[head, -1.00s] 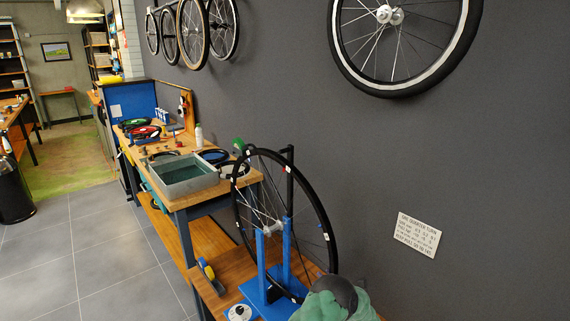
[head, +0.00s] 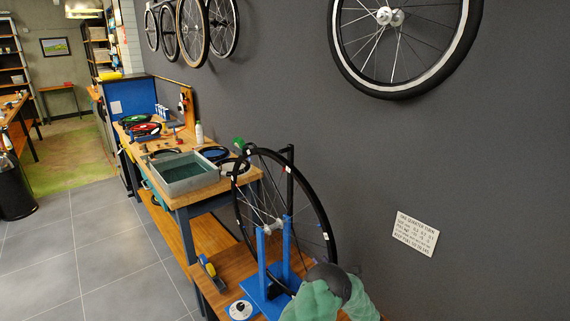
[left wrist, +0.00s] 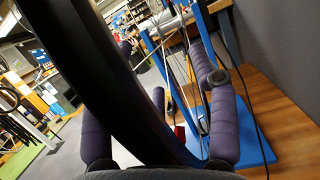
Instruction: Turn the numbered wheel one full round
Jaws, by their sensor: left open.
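The wheel (head: 325,205) has a black tyre with small white marks and a red mark near its top; any numbers are too small to read. It stands upright in a blue stand (head: 262,252) on the wooden bench. My left gripper (head: 328,272), dark grey on a green arm, is at the wheel's lower right side. The left wrist view shows this gripper (left wrist: 158,70) open, with the tyre (left wrist: 110,80) passing between its padded fingers. I cannot tell whether they touch it. The fingertips are hidden in the head view. My right gripper is not in view.
A blue and yellow tool (head: 207,268) and a white disc (head: 240,310) lie left of the stand. A metal basin (head: 185,182) sits on the bench behind. The grey wall with a sign (head: 415,233) is close on the right. Floor to the left is clear.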

